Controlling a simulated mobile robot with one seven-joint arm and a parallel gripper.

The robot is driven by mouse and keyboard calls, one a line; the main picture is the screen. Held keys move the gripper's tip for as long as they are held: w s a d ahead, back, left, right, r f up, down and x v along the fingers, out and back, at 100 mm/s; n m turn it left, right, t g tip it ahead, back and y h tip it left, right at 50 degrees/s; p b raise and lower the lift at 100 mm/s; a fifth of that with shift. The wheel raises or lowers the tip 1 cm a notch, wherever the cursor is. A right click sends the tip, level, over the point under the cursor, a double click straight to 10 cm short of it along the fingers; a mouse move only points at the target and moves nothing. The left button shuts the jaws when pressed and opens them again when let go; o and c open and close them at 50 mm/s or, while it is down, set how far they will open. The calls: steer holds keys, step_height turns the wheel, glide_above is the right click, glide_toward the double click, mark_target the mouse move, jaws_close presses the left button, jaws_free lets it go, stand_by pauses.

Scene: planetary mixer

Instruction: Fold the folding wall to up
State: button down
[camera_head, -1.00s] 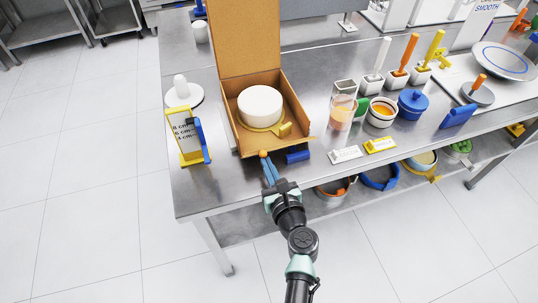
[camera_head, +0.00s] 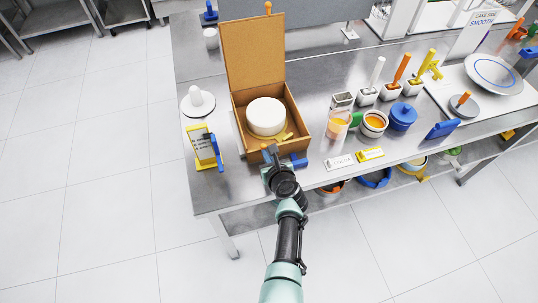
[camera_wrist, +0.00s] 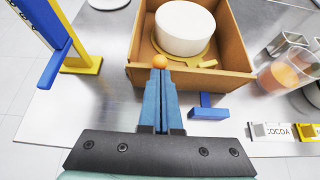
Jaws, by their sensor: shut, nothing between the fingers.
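An open brown box (camera_head: 239,108) stands near the table's front edge, with its tall back panel (camera_head: 253,55) upright and an orange knob (camera_head: 268,7) on top. The box's front wall (camera_wrist: 215,79) looks raised across the front in the wrist view, with an orange knob (camera_wrist: 159,61) at its upper edge. My gripper (camera_wrist: 160,72) is shut and empty, its blue fingertips right at this knob; I cannot tell whether they touch it. My gripper also shows in the head view (camera_head: 270,153), in front of the box. A white cake (camera_head: 266,116) on a golden board (camera_wrist: 192,55) sits inside.
A blue block (camera_wrist: 208,110) lies close to the right of my fingers. A yellow and blue stand (camera_head: 206,148) is left of the box. A cup (camera_head: 337,130), bowls and labels (camera_head: 340,161) are to the right.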

steer(key=shift+w+a+r, duration=0.25)
steer(key=shift+w+r, duration=0.1)
steer(key=shift+w, duration=0.35)
steer(key=shift+w+r, duration=0.15)
steer(key=shift+r, duration=0.15)
steer(key=shift+r+p, duration=0.75)
steer(key=shift+p, duration=0.2)
